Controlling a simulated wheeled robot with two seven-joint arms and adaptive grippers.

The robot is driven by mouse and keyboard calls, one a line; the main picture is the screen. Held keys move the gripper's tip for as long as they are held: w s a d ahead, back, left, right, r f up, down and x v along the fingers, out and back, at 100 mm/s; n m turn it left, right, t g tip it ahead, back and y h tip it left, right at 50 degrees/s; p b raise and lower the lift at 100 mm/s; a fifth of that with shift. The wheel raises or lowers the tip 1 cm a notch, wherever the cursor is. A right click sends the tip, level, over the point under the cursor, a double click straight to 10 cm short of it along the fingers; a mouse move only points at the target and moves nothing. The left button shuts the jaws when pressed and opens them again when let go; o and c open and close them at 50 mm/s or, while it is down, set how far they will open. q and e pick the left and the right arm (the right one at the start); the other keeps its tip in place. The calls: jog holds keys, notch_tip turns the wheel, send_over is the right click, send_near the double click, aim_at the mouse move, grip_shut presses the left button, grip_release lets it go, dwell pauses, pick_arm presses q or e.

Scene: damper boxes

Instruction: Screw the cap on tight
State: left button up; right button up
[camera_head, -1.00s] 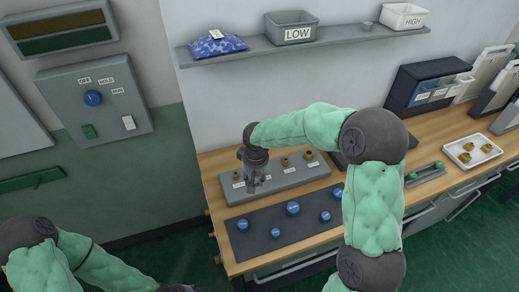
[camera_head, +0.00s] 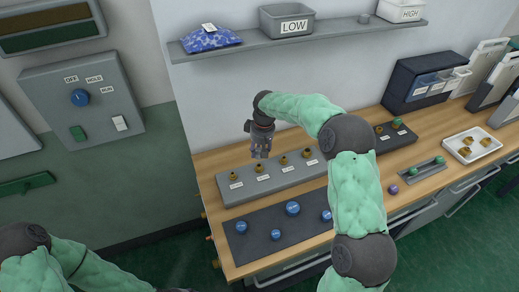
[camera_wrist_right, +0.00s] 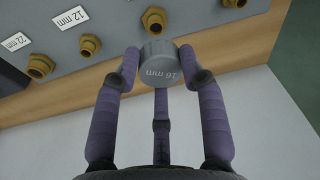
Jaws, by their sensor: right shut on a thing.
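My right gripper (camera_head: 260,154) is above the back of the grey fitting board (camera_head: 240,193), by its second brass fitting (camera_head: 259,168) from the left. In the right wrist view its purple fingers (camera_wrist_right: 163,70) are shut around a grey cap (camera_wrist_right: 160,66) marked "16 mm". The threaded fitting (camera_wrist_right: 154,18) shows just past the cap; the gap between them cannot be judged. Other brass fittings (camera_wrist_right: 90,46) stand beside labels reading 12 mm and 22 mm. My left arm shows at the lower left, its gripper out of view.
A dark mat (camera_head: 255,252) with blue caps (camera_head: 292,208) lies in front of the board. A white tray (camera_head: 456,141) with brass parts is at the right. A shelf (camera_head: 345,35) with bins LOW (camera_head: 287,27) and HIGH (camera_head: 400,12) hangs above. My right arm hides part of the bench.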

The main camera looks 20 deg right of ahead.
aim_at(259, 165)
jog(key=shift+f+b, duration=1.55)
jog(key=shift+f, duration=0.8)
jog(key=shift+r, duration=0.1)
jog(key=shift+p, duration=0.45)
jog(key=shift+f, duration=1.05)
jog(key=shift+f, duration=0.35)
dwell(1.6)
jog(key=o, duration=1)
